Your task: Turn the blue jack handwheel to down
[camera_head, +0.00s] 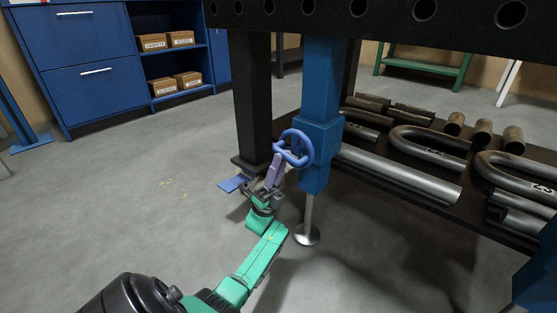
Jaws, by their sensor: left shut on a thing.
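The blue jack handwheel (294,148) is mounted on the left face of the blue jack column (318,95). Below the column, a thin metal rod ends in a round foot (306,235) at the floor. My left gripper (276,166) is at the lower left of the handwheel, at the end of my green arm. It is shut on the handwheel, near the lower rim. The exact contact is small and partly hidden by the gripper. My right gripper is not in view.
A black table leg (252,95) stands just left of the jack. A dark lower shelf (430,200) at the right holds pipes and U-shaped coils. A blue cabinet (88,55) with boxes stands at the back left. The floor at the left is clear.

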